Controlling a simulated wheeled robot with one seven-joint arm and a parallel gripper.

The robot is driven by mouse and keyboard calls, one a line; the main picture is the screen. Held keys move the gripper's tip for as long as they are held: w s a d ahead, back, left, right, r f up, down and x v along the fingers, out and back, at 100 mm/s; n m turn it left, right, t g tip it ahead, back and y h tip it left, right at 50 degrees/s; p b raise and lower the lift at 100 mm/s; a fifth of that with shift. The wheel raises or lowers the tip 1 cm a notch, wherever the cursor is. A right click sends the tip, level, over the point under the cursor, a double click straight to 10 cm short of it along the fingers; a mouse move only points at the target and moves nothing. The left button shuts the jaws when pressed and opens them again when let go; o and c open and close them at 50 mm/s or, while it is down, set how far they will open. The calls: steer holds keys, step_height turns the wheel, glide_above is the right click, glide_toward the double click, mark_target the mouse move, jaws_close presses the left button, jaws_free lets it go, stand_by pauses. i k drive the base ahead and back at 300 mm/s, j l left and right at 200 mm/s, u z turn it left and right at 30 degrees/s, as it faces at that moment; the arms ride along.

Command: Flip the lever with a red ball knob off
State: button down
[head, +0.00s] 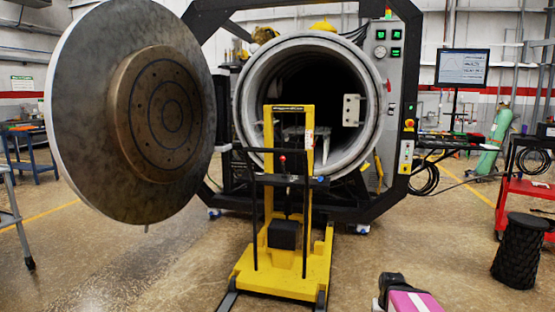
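The lever's small red ball knob (282,158) shows at the centre of the head view, in front of the yellow lift cart (285,265). The knob sits near the cart's black upper crossbar. The lever's rod is thin and dark, and its exact tilt is too small to tell. A pink and black part (410,300) at the bottom edge looks like a piece of my own arm. It is well short of the knob and touches nothing visible. No gripper fingers can be made out.
The round furnace chamber (245,80) stands open behind the cart, its heavy door (105,150) swung out to the left. A red cart (525,190) and black stool (520,252) stand at the right.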

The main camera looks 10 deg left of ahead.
mark_target(282, 158)
steer(key=i+j, duration=0.15)
steer(key=i, duration=0.55)
steer(key=i+j+u, duration=0.1)
steer(key=i, duration=0.55)
